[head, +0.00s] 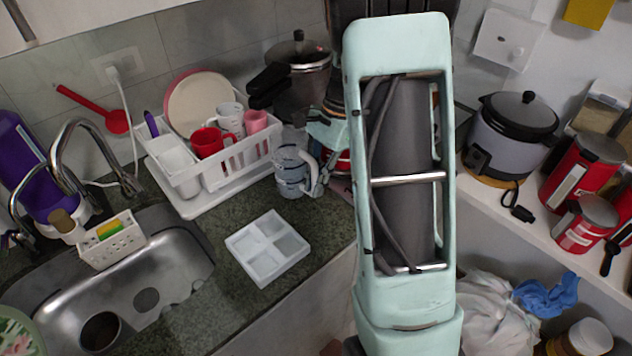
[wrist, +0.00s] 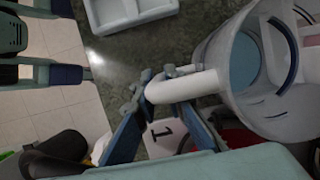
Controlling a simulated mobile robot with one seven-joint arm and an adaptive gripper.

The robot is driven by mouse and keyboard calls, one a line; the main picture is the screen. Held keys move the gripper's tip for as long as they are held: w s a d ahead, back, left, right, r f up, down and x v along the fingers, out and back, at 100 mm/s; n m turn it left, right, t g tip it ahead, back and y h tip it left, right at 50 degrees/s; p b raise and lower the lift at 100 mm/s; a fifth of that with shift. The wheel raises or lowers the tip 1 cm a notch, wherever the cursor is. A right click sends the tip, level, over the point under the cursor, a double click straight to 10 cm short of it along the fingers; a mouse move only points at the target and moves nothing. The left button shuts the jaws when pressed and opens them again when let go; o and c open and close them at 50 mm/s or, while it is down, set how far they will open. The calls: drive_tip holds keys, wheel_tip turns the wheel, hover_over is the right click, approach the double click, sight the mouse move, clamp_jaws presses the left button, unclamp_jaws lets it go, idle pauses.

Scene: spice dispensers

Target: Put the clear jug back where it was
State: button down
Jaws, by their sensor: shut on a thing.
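The clear jug (head: 290,172), see-through with a white handle, is upright at the back of the dark counter, just right of the dish rack. My gripper (head: 319,182) is at the jug's right side, partly hidden behind my arm. In the wrist view the jug (wrist: 238,82) fills the right side, and my gripper (wrist: 156,84) is shut on its white handle (wrist: 188,86). I cannot tell whether the jug's base rests on the counter or is slightly above it.
The white dish rack (head: 222,178) holds cups and a plate. A white four-part tray (head: 268,248) lies in front of the jug. A dark pot (head: 303,72) stands behind. The sink (head: 150,275) is at left. Bare counter shows between the rack and tray.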

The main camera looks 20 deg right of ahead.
drive_tip(key=shift+f, duration=0.15)
drive_tip(key=c, duration=2)
unclamp_jaws()
drive_tip(key=v, duration=1.2)
